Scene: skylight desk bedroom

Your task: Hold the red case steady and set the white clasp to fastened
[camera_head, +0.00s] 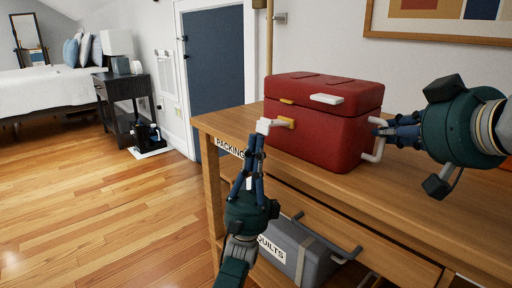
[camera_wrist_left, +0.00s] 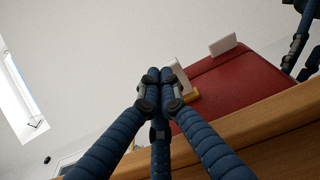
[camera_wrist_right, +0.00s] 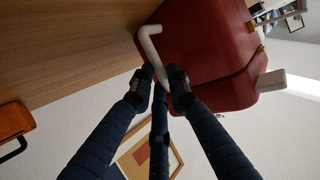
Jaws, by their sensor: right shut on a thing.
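The red case (camera_head: 322,135) stands on the wooden desk with its lid down. The white clasp (camera_head: 266,125) juts out from a yellow mount (camera_head: 287,122) on the case's front, apart from a yellow catch (camera_head: 286,101) on the lid edge. My left gripper (camera_head: 257,139) is just below and in front of the clasp, its fingertips together with nothing seen between them; the clasp also shows behind the fingertips in the left wrist view (camera_wrist_left: 178,68). My right gripper (camera_wrist_right: 160,72) is shut on the white side handle (camera_wrist_right: 151,42) of the case.
A white tab (camera_head: 327,99) sticks out from the lid. The desk (camera_head: 420,205) has a label reading "PACKING" at its front left corner. A grey box (camera_head: 300,262) labelled "QUILTS" stands below it. A framed picture (camera_head: 440,40) hangs on the wall behind.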

